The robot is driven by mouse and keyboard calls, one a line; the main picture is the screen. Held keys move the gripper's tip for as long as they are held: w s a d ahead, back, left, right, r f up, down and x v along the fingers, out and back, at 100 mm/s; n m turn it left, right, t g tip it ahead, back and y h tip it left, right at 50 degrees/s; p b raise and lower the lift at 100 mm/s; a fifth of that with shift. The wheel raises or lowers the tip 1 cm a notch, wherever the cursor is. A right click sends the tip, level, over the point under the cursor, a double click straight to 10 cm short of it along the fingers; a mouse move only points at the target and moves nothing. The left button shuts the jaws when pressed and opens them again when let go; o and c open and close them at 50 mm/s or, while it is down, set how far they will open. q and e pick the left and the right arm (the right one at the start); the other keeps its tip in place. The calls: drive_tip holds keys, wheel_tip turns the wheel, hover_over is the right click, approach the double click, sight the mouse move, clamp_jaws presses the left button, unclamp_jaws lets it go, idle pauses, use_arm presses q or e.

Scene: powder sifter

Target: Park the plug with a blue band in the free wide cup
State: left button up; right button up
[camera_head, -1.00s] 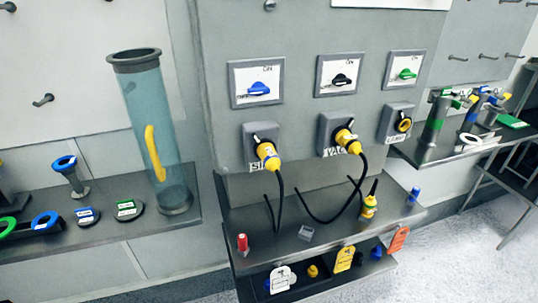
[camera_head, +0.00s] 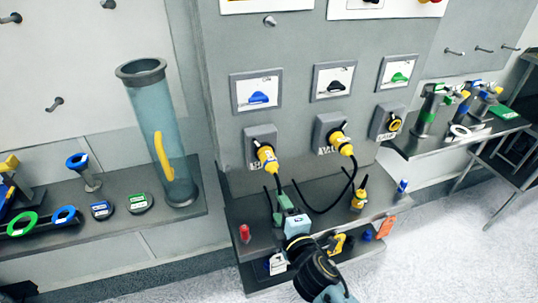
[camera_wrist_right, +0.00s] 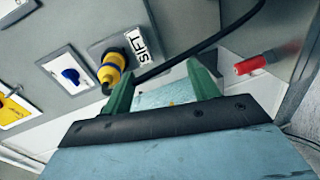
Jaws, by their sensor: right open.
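A yellow plug (camera_head: 267,157) sits in the left wall socket, and its black cable hangs down. It also shows in the wrist view (camera_wrist_right: 111,72), beside the SIFT label. A second yellow plug (camera_head: 341,142) sits in the middle socket. A third yellow plug (camera_head: 359,199) stands upright on the shelf. No wide cup can be clearly made out; my right arm hides part of the shelf.
A red cylinder (camera_head: 244,233) stands at the shelf's left and a blue one (camera_head: 402,187) at its right. The right socket (camera_head: 389,122) holds no plug. A clear tube (camera_head: 157,135) stands on the left shelf. Tags hang along the lower shelf.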

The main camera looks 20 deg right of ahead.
sight(275, 174)
drive_tip(key=shift+n+t, duration=0.6)
drive_tip(key=shift+t, duration=0.2)
drive_tip(key=r, duration=0.8)
drive_tip(key=shift+w+p, duration=0.3)
drive_tip(key=shift+w+a+b, duration=0.1)
drive_tip(key=shift+w+b, duration=0.3)
drive_tip(key=shift+w, duration=4.1)
drive_tip(key=c, duration=1.3)
drive_tip(key=shift+s+f, duration=0.1)
drive_tip(key=shift+s, duration=0.1)
drive_tip(key=shift+s+p, duration=0.5)
drive_tip(key=shift+s, duration=2.3)
